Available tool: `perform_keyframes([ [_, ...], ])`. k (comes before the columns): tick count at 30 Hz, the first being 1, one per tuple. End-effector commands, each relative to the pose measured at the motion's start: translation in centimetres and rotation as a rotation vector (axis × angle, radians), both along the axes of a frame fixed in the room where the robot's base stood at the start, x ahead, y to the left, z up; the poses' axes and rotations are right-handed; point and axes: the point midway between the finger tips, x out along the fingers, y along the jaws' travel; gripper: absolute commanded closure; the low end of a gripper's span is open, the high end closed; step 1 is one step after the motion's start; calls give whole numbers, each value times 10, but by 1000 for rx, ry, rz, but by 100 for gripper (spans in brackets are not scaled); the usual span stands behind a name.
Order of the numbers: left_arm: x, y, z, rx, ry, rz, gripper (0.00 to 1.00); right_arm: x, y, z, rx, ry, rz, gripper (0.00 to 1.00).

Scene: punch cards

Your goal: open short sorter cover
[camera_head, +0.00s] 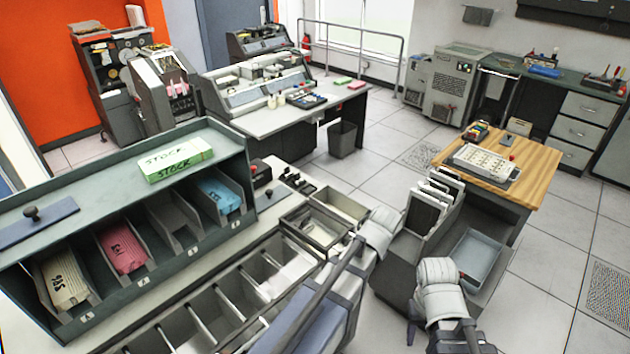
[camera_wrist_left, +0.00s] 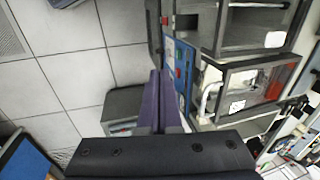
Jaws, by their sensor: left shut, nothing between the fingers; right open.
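The sorter, a grey machine with a row of open metal pockets (camera_head: 215,315), runs along the lower middle of the head view. Two dark-framed boxes (camera_head: 316,228) sit at its far end; I cannot tell which part is the short cover. In the left wrist view a framed box (camera_wrist_left: 262,88) with a pale curved handle-like piece is right of my fingers. A blue panel with red and green buttons (camera_wrist_left: 179,72) is beside them. My left gripper (camera_wrist_left: 160,75) is shut and empty, apart from the box. My right gripper (camera_head: 440,335) is open and empty, right of the sorter.
A grey card rack (camera_head: 100,170) with a green STOCK box (camera_head: 175,160) stands at the left. A cart with upright cards (camera_head: 430,200) and a wooden-topped table (camera_head: 535,165) stand at the right. Tiled floor (camera_head: 560,235) is clear at the far right.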

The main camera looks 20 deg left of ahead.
Motion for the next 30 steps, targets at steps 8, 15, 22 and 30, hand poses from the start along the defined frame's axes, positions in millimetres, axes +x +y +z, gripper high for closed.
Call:
perform_keyframes([
  [8, -62, -27, -36, -83, 41, 40, 100, 0, 0, -32, 0, -1, 6, 50],
  [15, -71, -9, -10, -120, 29, 141, 100, 0, 0, -6, 0, -1, 7, 50],
  [22, -44, 29, 21, -33, -17, 187, 100, 0, 0, 23, 0, 0, 5, 50],
  [30, 9, 79, 62, 247, -92, 163, 100, 0, 0, 41, 1, 0, 2, 50],
])
